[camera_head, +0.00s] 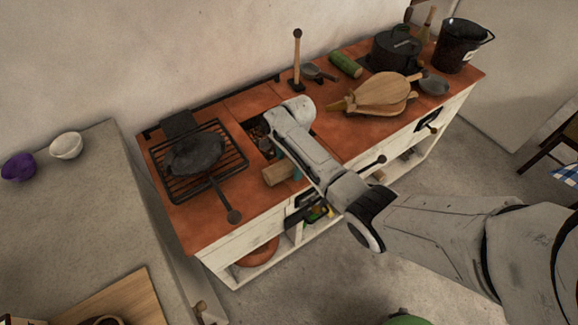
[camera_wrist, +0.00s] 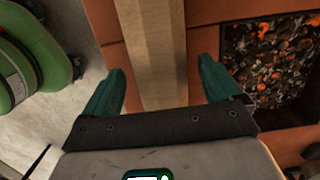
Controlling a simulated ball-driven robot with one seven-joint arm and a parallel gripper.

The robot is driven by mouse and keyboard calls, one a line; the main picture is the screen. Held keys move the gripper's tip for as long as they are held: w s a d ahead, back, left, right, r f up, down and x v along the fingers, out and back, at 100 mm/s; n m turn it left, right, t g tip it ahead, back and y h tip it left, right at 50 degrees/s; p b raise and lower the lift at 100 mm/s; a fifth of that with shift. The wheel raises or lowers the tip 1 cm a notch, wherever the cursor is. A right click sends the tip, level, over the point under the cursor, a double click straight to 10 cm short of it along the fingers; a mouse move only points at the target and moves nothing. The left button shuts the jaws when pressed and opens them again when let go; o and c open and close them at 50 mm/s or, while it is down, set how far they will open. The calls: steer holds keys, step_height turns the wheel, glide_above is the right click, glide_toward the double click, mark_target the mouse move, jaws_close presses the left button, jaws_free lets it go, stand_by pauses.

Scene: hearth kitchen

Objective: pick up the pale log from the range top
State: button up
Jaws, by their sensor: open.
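The pale log (camera_head: 278,174) lies on the terracotta range top (camera_head: 352,134), near its front edge and beside the firebox opening. In the wrist view the log (camera_wrist: 152,50) runs up the picture as a pale wooden block. My gripper (camera_wrist: 161,88) is open, with one teal finger on each side of the log. Gaps show between the fingers and the log's sides. In the head view my arm reaches over the range and its wrist partly hides the log and the gripper.
A firebox with glowing coals (camera_wrist: 270,60) lies right of the log. A grate with a dark pan (camera_head: 195,152) stands left of it.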

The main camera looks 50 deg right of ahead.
steer(key=c, duration=1.3)
steer(key=shift+c, duration=0.3)
steer(key=shift+r, duration=0.1)
